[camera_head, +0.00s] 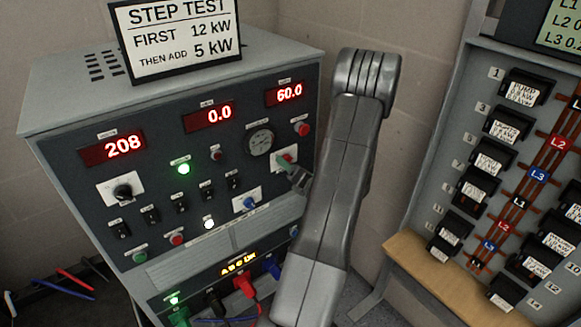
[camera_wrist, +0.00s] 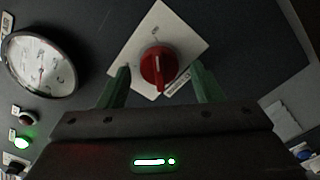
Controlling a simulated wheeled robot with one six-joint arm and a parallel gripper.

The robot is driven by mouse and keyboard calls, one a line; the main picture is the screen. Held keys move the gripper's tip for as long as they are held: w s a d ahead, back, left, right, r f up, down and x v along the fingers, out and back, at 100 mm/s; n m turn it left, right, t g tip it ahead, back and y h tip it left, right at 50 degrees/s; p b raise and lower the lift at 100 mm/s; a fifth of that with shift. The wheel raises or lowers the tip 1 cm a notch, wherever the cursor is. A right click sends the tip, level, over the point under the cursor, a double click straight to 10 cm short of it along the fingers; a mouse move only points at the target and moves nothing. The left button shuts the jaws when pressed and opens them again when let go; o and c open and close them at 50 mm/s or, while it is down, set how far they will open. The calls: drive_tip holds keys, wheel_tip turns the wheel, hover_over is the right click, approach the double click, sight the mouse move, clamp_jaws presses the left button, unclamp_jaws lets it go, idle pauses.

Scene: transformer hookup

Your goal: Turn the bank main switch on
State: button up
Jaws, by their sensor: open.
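A red rotary switch (camera_wrist: 157,67) on a white plate (camera_wrist: 178,28) sits between my fingers in the wrist view; its label is too small to read. It looks like the bank main switch. Its pointer ridge runs roughly up and down in that view. In the head view the white plate (camera_head: 291,154) is on the right of the grey cabinet's front, partly hidden by my gripper (camera_head: 284,168). My gripper is open, with one green finger on each side of the switch (camera_wrist: 160,84).
The cabinet's displays read 208 (camera_head: 113,147), 0.0 (camera_head: 210,115) and 60.0 (camera_head: 285,93). A round gauge (camera_wrist: 41,64) is left of the switch. A white-plated black knob (camera_head: 122,191) is farther left. A breaker panel (camera_head: 470,170) stands at right. Coloured leads (camera_head: 245,285) plug in below.

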drive_tip(key=b+v, duration=0.2)
drive_tip(key=v, duration=1.1)
drive_tip(key=shift+s+d, duration=0.25)
drive_tip(key=shift+s, duration=0.1)
drive_tip(key=shift+w, duration=0.15)
drive_tip(key=p+x, duration=0.2)
drive_tip(key=x, duration=1.1)
drive_tip(key=shift+w+a, duration=0.25)
drive_tip(key=shift+a, duration=0.05)
drive_tip(key=shift+s+d, duration=0.1)
